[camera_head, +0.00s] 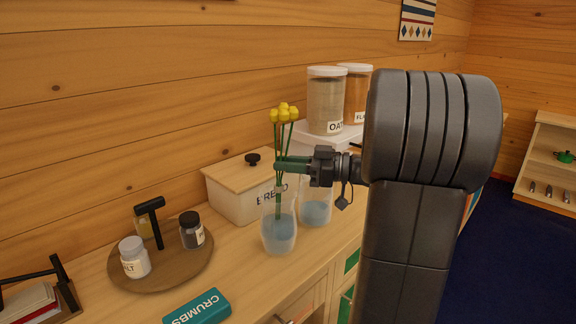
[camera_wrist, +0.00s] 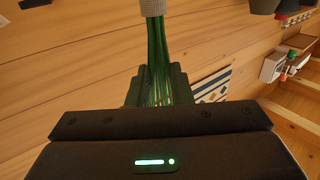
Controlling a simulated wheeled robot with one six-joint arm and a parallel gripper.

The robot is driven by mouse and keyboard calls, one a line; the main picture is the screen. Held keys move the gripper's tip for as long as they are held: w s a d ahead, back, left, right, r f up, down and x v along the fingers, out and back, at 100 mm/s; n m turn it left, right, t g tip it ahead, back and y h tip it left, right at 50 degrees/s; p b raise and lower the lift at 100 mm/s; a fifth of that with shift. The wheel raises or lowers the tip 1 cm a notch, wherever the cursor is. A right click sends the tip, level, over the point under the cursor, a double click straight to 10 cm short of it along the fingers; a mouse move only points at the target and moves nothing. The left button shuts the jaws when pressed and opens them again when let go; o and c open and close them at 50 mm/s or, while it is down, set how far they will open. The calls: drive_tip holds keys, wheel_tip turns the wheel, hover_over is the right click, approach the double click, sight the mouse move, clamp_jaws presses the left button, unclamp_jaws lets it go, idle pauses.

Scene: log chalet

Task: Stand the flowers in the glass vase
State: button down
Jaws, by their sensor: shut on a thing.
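The flowers (camera_head: 284,114) have yellow heads on long green stems and stand nearly upright. My gripper (camera_head: 284,164) is shut on the stems, below the heads. The stems also show between the fingers in the wrist view (camera_wrist: 158,60), running up to a pale textured band (camera_wrist: 152,7). The clear glass vase (camera_head: 278,236), with bluish contents, stands on the counter below the gripper. The lower stems overlap the vase's mouth and upper part; I cannot tell for certain whether they are inside or in front. The wrist view does not clearly show the vase.
A second glass vessel (camera_head: 315,208) with bluish contents stands close at the right. A bread box (camera_head: 232,196) is behind, with oat and flour jars (camera_head: 326,100) beyond. A round tray (camera_head: 185,272) with small jars and a teal crumbs box (camera_head: 198,308) lie left and front.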

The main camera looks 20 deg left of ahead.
drive_tip(key=shift+f+b, duration=0.3)
drive_tip(key=shift+f, duration=0.1)
drive_tip(key=c, duration=1.2)
unclamp_jaws()
drive_tip(key=w+d, duration=0.2)
drive_tip(key=d, duration=1.1)
drive_tip(key=shift+w+d+b, duration=0.3)
drive_tip(key=shift+w+b, duration=0.05)
